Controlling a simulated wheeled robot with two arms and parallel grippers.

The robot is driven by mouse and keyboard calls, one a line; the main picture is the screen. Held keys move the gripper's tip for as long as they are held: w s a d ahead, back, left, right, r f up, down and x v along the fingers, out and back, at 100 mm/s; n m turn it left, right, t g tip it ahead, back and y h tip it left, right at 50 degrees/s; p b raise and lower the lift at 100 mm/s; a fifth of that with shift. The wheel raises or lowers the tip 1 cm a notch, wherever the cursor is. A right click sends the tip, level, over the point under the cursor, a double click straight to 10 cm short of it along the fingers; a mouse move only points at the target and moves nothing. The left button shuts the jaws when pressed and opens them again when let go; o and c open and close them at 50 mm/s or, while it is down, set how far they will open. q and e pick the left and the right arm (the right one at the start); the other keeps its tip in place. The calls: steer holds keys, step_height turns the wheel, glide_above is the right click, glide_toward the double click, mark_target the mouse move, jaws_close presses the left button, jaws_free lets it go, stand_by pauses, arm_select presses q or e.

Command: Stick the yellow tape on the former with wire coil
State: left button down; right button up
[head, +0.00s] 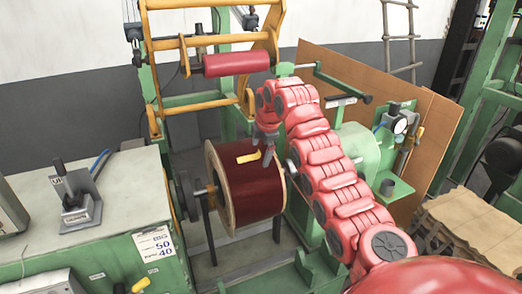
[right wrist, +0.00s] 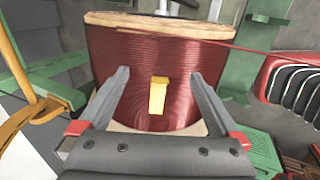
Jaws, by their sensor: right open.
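The former with wire coil (head: 252,200) is a large spool of dark red wire with pale wooden flanges, mounted on the green machine. The yellow tape (head: 247,157) is a short strip against the upper part of the winding. In the right wrist view the tape (right wrist: 158,97) lies on the face of the coil (right wrist: 140,60), between my gripper's fingers and touching neither. My right gripper (head: 262,149) is open and empty close to the coil; its two fingers also show in the right wrist view (right wrist: 160,78). My left gripper is not in view.
A red roller (head: 236,63) hangs in a yellow frame behind the coil. A green cabinet (head: 90,205) with a lever box stands at the left. A brown board (head: 340,75) leans behind the machine. In the right wrist view a red wire (right wrist: 235,46) runs rightward from the coil.

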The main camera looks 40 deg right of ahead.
steer(key=shift+r+p, duration=0.95)
steer(key=shift+r, duration=1.55)
